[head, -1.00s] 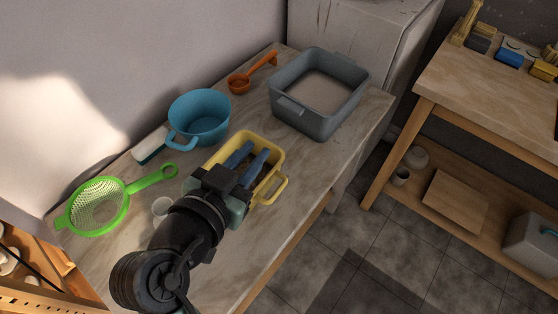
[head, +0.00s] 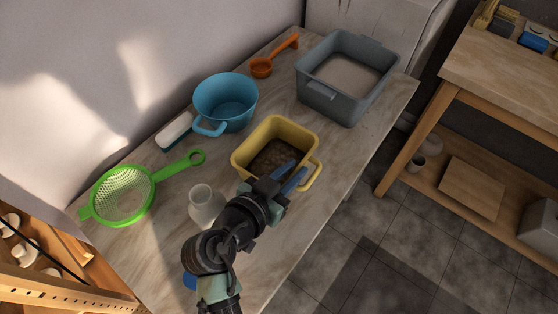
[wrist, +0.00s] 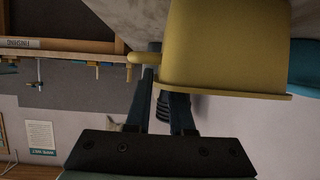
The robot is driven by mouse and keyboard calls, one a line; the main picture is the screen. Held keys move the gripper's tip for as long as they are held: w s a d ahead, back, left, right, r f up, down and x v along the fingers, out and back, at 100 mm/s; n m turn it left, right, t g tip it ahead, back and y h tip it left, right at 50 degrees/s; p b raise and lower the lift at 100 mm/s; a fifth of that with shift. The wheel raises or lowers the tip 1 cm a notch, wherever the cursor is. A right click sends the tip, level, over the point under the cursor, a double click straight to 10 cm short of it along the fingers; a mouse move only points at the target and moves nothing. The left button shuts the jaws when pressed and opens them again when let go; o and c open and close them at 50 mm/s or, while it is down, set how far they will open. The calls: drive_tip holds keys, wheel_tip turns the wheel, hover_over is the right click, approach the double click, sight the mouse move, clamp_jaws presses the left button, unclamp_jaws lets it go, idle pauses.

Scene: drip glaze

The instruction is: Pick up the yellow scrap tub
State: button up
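The yellow scrap tub (head: 249,150) stands upright on the worktop, with dark brown scraps inside and a loop handle (head: 316,178) on its right end. In the wrist view the tub (wrist: 225,45) fills the upper middle, and its handle (wrist: 143,58) sticks out left near my fingertips. My gripper (head: 291,174) is at the tub's near right side, close to the handle. Its two blue fingers are apart, with a gap between them in the wrist view (wrist: 163,85). I cannot tell whether a finger touches the tub. Part of the tub's near wall is hidden behind the gripper.
On the worktop (head: 345,150) are a blue pot (head: 225,103), grey basin (head: 325,98), orange ladle (head: 262,67), green strainer (head: 122,196), white-and-teal brush (head: 175,131) and pale jar (head: 205,205) near my arm. Open floor (head: 380,240) lies right of the worktop.

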sight(300, 166)
drive_tip(key=x, duration=0.3)
drive_tip(key=shift+f, duration=0.1)
drive_tip(key=shift+c, duration=0.3)
clamp_jaws()
idle(1.1)
